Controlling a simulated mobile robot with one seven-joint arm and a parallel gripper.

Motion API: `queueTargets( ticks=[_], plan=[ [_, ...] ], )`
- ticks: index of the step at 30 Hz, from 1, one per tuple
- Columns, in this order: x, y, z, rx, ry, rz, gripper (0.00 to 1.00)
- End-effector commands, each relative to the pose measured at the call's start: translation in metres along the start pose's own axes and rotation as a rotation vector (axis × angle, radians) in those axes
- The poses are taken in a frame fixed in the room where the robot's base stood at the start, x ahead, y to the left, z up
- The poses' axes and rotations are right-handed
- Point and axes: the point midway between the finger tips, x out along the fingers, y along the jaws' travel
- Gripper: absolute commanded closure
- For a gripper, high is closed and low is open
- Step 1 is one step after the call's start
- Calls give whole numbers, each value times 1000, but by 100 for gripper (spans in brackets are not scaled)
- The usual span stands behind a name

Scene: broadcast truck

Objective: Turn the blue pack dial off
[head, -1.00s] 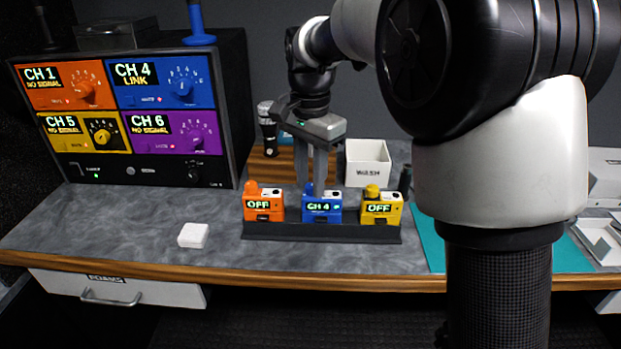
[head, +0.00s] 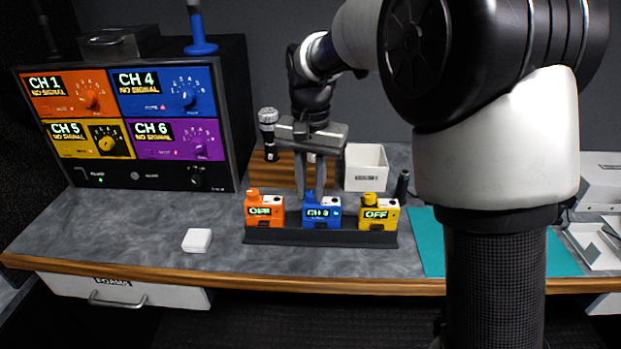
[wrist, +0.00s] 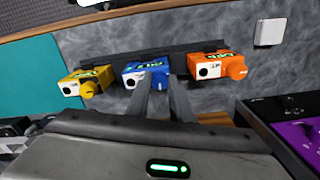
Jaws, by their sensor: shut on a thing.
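The blue pack (head: 322,211) stands in the middle of the dark rack (head: 320,237), its display lit but smeared, perhaps CH 4. It also shows in the wrist view (wrist: 133,75). Its blue dial (wrist: 160,86) lies on top, between my fingertips. My gripper (head: 311,192) comes down from behind the pack with its fingers shut on that dial; in the wrist view the fingers (wrist: 161,88) partly hide it. On the receiver, the blue CH 4 panel (head: 166,91) reads NO SIGNAL with a red light.
The orange pack (head: 264,212) and yellow pack (head: 379,213), both reading OFF, stand close on either side in the rack. A white box (head: 366,168) is behind right, a small white block (head: 197,240) front left.

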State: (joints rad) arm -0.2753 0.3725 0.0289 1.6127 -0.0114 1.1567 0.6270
Motion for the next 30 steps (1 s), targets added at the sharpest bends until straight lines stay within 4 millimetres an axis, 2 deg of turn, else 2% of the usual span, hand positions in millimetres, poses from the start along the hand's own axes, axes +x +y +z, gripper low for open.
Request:
queueTargets(
  ticks=[30],
  plan=[
    [-3,2,-1,-967,1,0,100]
  ],
)
